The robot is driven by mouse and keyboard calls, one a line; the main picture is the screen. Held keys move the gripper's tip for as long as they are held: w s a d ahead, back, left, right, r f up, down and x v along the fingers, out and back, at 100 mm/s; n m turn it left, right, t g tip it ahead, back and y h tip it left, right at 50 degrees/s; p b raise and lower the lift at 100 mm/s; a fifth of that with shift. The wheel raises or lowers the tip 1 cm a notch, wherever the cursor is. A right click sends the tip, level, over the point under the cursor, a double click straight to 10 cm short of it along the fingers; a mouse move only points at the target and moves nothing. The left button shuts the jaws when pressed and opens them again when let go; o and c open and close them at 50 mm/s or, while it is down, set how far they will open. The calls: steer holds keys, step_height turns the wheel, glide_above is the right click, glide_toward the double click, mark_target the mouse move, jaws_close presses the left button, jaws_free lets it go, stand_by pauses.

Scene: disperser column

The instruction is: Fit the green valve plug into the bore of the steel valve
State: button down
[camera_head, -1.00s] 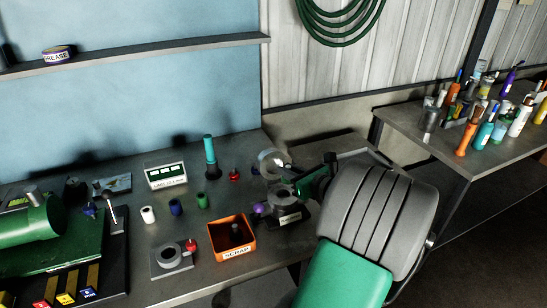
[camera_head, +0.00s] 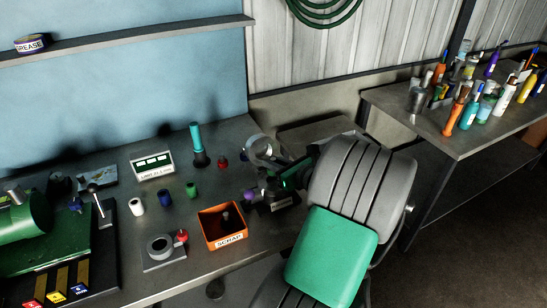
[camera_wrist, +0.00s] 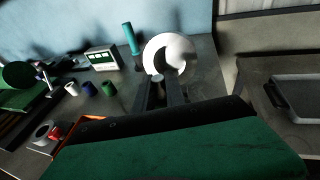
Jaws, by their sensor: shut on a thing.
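A small green plug (camera_head: 191,190) stands upright on the bench, beside a blue and a white one; it also shows in the wrist view (camera_wrist: 108,88). My gripper (camera_head: 274,187) is at a dark-based steel fixture (camera_head: 277,203) with a purple knob, right of the scrap box. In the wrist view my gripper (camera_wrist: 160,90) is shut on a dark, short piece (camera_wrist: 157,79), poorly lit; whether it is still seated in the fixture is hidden. A steel ring body (camera_head: 161,247) with a red knob sits on a plate at the bench front. Which body is the valve is unclear.
The orange scrap box (camera_head: 223,233) stands between the ring body and the fixture, with a dark piece inside. Behind are a teal-handled tool (camera_head: 196,138), a white sign (camera_head: 153,165) and a round pale disc (camera_head: 262,149). Green machinery (camera_head: 25,222) fills the left.

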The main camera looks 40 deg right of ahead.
mark_target(274, 175)
steer(key=shift+f, duration=1.1)
steer(key=shift+r+p, duration=0.1)
steer(key=shift+p, duration=1.1)
stand_by(0.5)
steer(key=shift+f+b, duration=0.55)
steer(key=shift+f, duration=1.1)
steer(key=c, duration=1.3)
jaws_free()
steer(key=shift+f, duration=0.15)
steer(key=shift+c, duration=0.2)
steer(key=shift+o, duration=0.2)
steer(key=shift+a, duration=0.1)
steer(key=shift+s, duration=0.1)
steer(key=v, duration=0.8)
steer(key=shift+b, duration=0.45)
